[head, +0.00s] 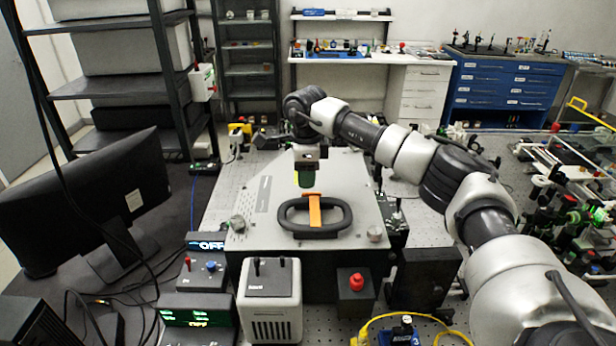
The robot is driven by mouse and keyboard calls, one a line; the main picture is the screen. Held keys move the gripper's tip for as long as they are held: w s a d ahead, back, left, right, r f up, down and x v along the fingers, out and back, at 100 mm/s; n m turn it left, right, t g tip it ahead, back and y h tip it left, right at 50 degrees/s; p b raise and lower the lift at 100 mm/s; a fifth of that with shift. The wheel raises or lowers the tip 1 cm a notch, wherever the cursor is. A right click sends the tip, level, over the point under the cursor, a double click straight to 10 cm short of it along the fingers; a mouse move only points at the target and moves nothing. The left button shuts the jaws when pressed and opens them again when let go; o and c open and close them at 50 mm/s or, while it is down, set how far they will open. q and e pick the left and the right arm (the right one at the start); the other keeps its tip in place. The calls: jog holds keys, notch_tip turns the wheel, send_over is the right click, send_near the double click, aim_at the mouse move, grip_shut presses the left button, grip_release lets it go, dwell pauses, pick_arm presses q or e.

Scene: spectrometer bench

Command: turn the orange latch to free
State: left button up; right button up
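The orange latch (315,211) is a flat strip lying across the black oval handle (286,216) on top of the grey spectrometer lid (258,208). Its far end widens just beyond the handle. My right gripper (306,184) hangs from the arm that comes in from the right. It points down just behind the latch's far end, with a dark green part at its tip. I cannot make out its fingers, nor whether it touches the latch. My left gripper is not in view.
A black monitor (95,195) stands at the left. Control boxes (270,290) and a red button box (355,288) stand in front of the lid. Optics (570,215) crowd the bench at the right. A yellow cable (372,322) lies at the front.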

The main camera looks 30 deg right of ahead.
aim_at(307, 193)
jog(key=r, duration=0.1)
jog(key=r+p, duration=0.1)
jog(key=r, duration=0.1)
jog(key=shift+s+r, duration=0.2)
jog(key=shift+r, duration=0.05)
jog(key=shift+w+r+p, duration=0.15)
jog(key=shift+p, duration=0.2)
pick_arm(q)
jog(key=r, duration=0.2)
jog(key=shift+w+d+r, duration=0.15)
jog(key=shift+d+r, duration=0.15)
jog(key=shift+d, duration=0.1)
pick_arm(e)
jog(key=shift+w+d, duration=0.15)
jog(key=shift+w, duration=0.05)
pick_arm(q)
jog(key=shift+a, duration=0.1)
pick_arm(e)
jog(key=shift+s, duration=0.15)
